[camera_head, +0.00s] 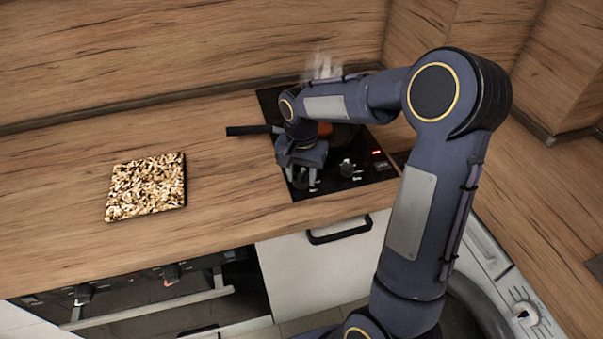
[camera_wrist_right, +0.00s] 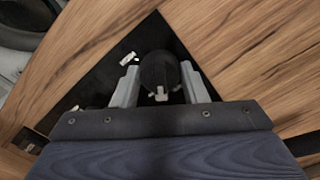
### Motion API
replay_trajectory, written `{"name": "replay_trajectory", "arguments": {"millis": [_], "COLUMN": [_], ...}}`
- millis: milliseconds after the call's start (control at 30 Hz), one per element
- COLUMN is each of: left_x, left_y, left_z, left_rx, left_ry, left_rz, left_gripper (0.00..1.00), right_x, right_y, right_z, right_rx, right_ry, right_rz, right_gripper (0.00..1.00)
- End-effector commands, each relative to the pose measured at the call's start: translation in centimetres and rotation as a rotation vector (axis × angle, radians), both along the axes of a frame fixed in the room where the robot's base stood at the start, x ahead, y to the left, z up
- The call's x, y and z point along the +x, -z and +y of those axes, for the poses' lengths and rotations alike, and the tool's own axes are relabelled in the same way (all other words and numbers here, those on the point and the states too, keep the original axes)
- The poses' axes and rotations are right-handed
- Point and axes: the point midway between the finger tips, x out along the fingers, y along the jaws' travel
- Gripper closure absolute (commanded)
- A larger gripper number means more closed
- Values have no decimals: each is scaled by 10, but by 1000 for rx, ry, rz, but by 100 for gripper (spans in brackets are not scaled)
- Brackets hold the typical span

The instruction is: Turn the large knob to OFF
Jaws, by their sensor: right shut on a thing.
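The large knob (camera_wrist_right: 158,70) is round and black with a pale pointer mark, and sits on the black hob (camera_wrist_right: 95,85) in the right wrist view. My right gripper (camera_wrist_right: 159,82) has its two grey fingers on either side of it, shut on it. In the head view my right gripper (camera_head: 302,179) is down at the hob's front left corner and largely hides the knob. The knob's setting label cannot be read. My left gripper is not in view.
A smaller knob (camera_head: 348,168) and a red light (camera_head: 377,153) are on the hob to the right. A pan handle (camera_head: 249,130) sticks out left, with steam (camera_head: 322,67) behind my arm. A speckled board (camera_head: 146,187) lies on the worktop (camera_head: 60,185).

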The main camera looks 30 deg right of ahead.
Motion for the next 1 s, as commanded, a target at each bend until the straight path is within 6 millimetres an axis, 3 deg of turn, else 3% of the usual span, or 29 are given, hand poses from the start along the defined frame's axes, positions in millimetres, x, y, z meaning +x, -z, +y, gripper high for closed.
{"name": "replay_trajectory", "arguments": {"millis": [500,1000], "left_x": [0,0], "left_y": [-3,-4], "left_z": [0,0], "left_rx": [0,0], "left_ry": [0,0], "left_rz": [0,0], "left_gripper": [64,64], "right_x": [0,0], "right_y": [-1,-1], "right_z": [0,0], "right_rx": [0,-1], "right_ry": [-431,-600], "right_rz": [-1,-2], "right_gripper": [83,83]}}
